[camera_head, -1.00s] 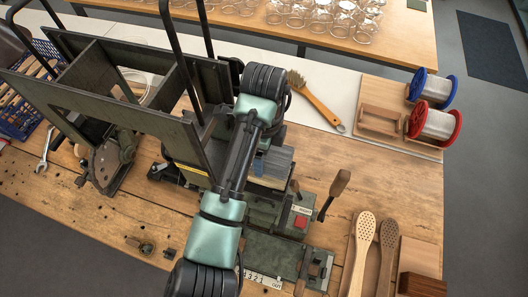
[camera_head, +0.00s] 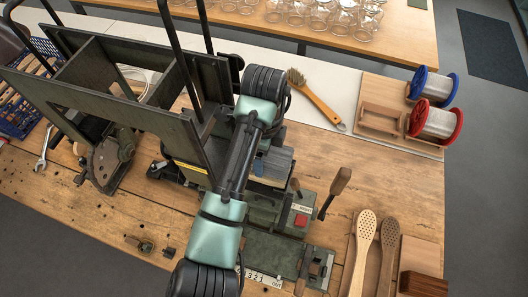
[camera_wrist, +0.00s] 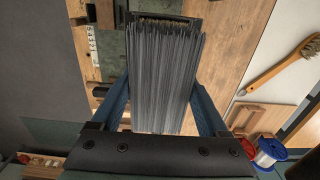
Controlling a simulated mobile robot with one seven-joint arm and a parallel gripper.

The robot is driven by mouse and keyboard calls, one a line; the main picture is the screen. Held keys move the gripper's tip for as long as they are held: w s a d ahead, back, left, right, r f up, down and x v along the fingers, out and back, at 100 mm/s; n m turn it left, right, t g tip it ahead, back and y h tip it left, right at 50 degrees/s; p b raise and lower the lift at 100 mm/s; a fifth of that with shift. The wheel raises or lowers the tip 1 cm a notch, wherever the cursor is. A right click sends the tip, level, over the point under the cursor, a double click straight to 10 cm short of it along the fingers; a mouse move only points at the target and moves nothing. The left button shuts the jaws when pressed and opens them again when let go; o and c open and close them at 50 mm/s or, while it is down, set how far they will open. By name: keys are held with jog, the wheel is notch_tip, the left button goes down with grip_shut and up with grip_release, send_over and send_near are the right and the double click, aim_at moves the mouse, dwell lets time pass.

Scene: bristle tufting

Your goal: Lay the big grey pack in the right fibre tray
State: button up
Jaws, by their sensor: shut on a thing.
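The big grey pack (camera_wrist: 165,50) is a thick bundle of straight grey fibres, seen in the wrist view between the two blue fingers of my gripper (camera_wrist: 161,90). My gripper is shut on its sides. In the head view the grey pack (camera_head: 279,163) shows just right of my forearm, over the dark machine. A dark edge (camera_wrist: 193,21) lies at the pack's far end in the wrist view; I cannot tell whether it belongs to the right fibre tray. My arm and the pack hide what lies beneath, so I cannot tell if the pack touches the tray.
A tall dark frame (camera_head: 95,110) with upright bars stands left of my arm. A wooden-handled lever (camera_head: 335,192) rises at the right. A brush (camera_head: 316,97), spools (camera_head: 437,121) and perforated wooden paddles (camera_head: 362,250) lie farther right. Bare bench shows between them.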

jog(key=shift+f, duration=0.15)
jog(key=o, duration=1.2)
jog(key=shift+o, duration=0.2)
jog(key=shift+r+p, duration=3.65)
jog(key=shift+r, duration=0.4)
jog(key=shift+f, duration=0.1)
